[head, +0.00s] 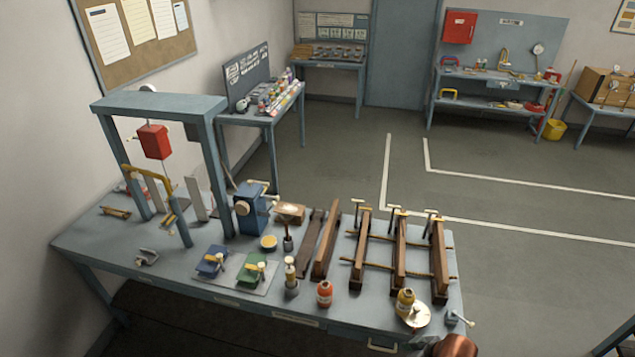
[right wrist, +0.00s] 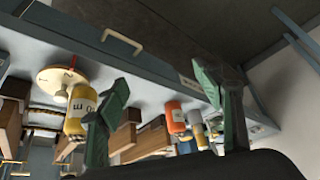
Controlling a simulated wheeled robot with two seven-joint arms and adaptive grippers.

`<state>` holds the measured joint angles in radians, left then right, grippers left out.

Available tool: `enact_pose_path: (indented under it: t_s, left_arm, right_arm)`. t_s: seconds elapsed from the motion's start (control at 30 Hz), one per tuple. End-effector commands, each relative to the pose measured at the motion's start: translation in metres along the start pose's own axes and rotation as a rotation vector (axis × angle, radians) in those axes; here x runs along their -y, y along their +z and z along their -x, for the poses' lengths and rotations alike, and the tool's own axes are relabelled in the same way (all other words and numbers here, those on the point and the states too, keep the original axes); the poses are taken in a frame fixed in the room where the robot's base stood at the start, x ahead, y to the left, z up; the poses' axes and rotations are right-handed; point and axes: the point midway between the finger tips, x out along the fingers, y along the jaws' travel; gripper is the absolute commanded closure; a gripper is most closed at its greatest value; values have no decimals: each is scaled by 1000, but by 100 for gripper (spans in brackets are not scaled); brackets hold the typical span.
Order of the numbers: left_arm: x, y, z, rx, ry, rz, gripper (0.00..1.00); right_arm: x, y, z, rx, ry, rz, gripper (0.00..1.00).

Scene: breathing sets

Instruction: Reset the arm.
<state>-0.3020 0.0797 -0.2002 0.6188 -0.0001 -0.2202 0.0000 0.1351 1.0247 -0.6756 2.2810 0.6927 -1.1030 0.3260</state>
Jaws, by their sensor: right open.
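My right gripper (right wrist: 162,88) shows in the right wrist view as two green fingers spread well apart, with nothing held between them. It is in front of the workbench, whose drawer handle (right wrist: 124,40) shows upside down in that view. A yellow bottle (right wrist: 80,108) and an orange bottle (right wrist: 175,117) appear behind the fingers; I see no contact with them. Neither gripper shows clearly in the head view. My left gripper is in neither view.
The workbench (head: 185,268) carries a blue frame (head: 160,103), a blue machine (head: 250,207), wooden rails (head: 400,255), an orange bottle (head: 324,293) and a yellow bottle (head: 405,302). A copper-coloured rounded thing (head: 455,346) is at the bottom edge. Open floor (head: 340,165) lies behind the bench.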

Motion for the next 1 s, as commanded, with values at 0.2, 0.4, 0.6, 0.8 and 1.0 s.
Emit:
enact_pose_path:
  t_s: [0.2,0.4,0.6,0.8,1.0]
  left_arm:
    - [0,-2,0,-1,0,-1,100]
    - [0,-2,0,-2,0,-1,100]
    - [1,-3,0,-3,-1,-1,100]
    - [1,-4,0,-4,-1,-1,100]
    - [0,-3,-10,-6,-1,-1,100]
  right_arm:
    - [36,10,-1,-68,42,-84,39]
    - [30,61,17,-45,158,-251,39]
    - [26,126,39,38,255,-406,39]
    - [32,187,60,135,325,-535,39]
    - [33,228,39,200,348,-590,39]
